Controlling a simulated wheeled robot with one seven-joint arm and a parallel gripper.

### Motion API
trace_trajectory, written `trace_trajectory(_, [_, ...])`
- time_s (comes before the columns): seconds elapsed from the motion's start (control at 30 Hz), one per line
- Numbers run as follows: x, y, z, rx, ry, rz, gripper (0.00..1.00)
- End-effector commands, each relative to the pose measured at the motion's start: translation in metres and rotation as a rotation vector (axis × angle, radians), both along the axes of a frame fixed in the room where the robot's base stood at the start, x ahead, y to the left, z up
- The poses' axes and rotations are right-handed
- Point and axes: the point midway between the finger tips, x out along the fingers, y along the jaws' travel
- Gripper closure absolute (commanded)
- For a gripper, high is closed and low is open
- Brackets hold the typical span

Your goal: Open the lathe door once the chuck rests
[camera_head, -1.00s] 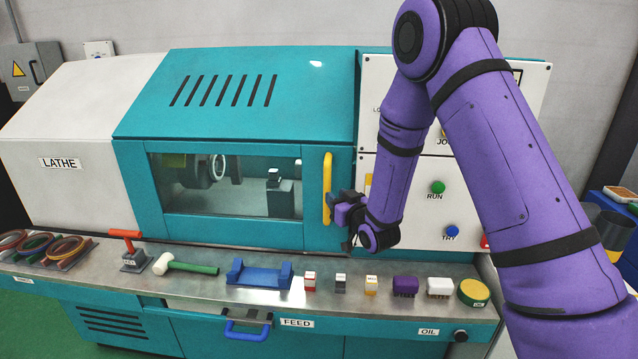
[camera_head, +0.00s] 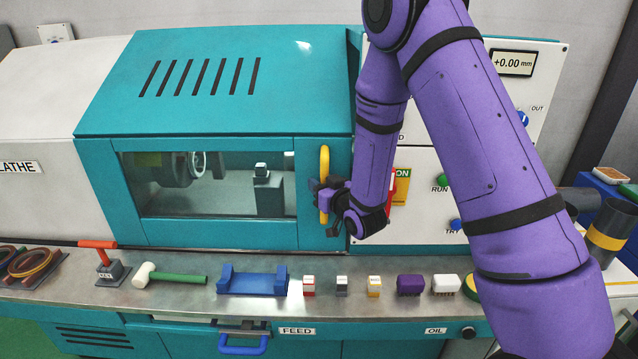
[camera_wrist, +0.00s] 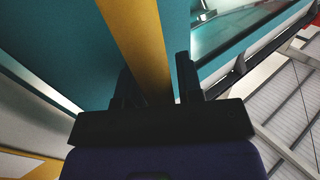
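The teal lathe door (camera_head: 215,228) is closed and has a window. Its upright yellow handle (camera_head: 324,160) is at the right edge and also shows in the wrist view (camera_wrist: 138,40). Through the window the chuck (camera_head: 183,167) shows at the upper left of the work space; it looks sharp, but I cannot tell from this whether it turns. My gripper (camera_head: 326,200) is at the lower half of the handle. In the wrist view its dark fingers (camera_wrist: 157,85) stand on both sides of the handle. I cannot tell whether they press on it.
A control panel (camera_head: 425,215) with a green RUN button (camera_head: 443,180) is behind and right of my arm. The front ledge holds a hammer (camera_head: 170,276), a blue cradle (camera_head: 252,283) and several small blocks. A blue drawer handle (camera_head: 243,346) is below.

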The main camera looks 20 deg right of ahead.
Motion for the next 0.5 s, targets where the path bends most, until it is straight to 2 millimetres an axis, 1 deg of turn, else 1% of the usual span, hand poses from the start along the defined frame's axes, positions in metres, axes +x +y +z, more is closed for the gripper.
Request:
trace_trajectory(0.03, [0.0000, 0.0000, 0.0000, 0.000, 0.000, 0.000, 0.67])
trace_trajectory(0.07, [0.0000, 0.0000, 0.0000, 0.000, 0.000, 0.000, 0.73])
trace_trajectory(0.1, [0.0001, 0.0000, 0.0000, 0.000, 0.000, 0.000, 0.83])
trace_trajectory(0.17, [0.0001, 0.0000, 0.0000, 0.000, 0.000, 0.000, 0.96])
trace_trajectory(0.2, [0.0001, 0.0000, 0.0000, 0.000, 0.000, 0.000, 1.00])
trace_trajectory(0.37, [0.0003, 0.0007, 0.0000, 0.000, 0.000, 0.000, 1.00])
trace_trajectory(0.5, [0.0025, 0.0091, 0.0000, 0.001, -0.001, 0.002, 1.00])
